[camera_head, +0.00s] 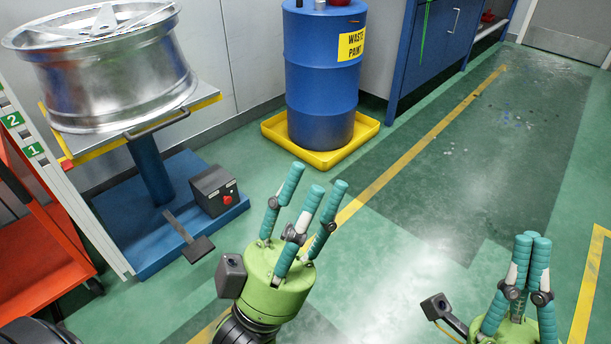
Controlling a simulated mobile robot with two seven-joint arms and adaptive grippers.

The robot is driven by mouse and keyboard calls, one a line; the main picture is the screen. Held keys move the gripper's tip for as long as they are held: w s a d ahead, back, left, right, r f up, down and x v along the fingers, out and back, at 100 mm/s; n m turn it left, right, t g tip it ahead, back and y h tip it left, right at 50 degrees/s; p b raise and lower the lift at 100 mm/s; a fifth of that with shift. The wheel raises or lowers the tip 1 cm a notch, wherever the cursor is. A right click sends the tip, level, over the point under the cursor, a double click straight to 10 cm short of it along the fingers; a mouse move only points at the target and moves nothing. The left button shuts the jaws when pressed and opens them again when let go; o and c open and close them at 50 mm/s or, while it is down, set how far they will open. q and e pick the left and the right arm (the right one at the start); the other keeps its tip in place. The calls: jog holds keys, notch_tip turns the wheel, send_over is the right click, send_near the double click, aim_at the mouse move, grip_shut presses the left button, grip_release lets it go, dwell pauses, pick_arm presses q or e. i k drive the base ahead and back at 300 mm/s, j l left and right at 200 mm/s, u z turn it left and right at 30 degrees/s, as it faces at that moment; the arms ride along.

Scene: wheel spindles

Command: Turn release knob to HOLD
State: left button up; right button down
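A small red knob (228,199) sits on the front of a dark control box (211,190) on the blue base of a wheel stand. It is too small to read which way it points or any HOLD label. My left gripper (316,184) is to the right of the box and apart from it. Its teal fingers are spread, open and empty. My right gripper (532,238) is at the lower right, far from the box. Its fingertips are together with nothing visible between them.
A silver wheel rim (115,70) lies on the stand's platform. A foot pedal (198,249) sticks out in front of the base (150,262). A red cart (38,262) stands at left. A blue waste-paint drum (320,90) stands in a yellow tray (368,130). The floor at right is clear.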

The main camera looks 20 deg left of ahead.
aim_at(227, 200)
jog(key=i+l+u, duration=0.25)
jog(key=i, duration=0.3)
jog(key=i+l+u, duration=0.2)
jog(key=i, duration=0.35)
jog(key=i+l+u, duration=0.25)
jog(key=i, duration=0.3)
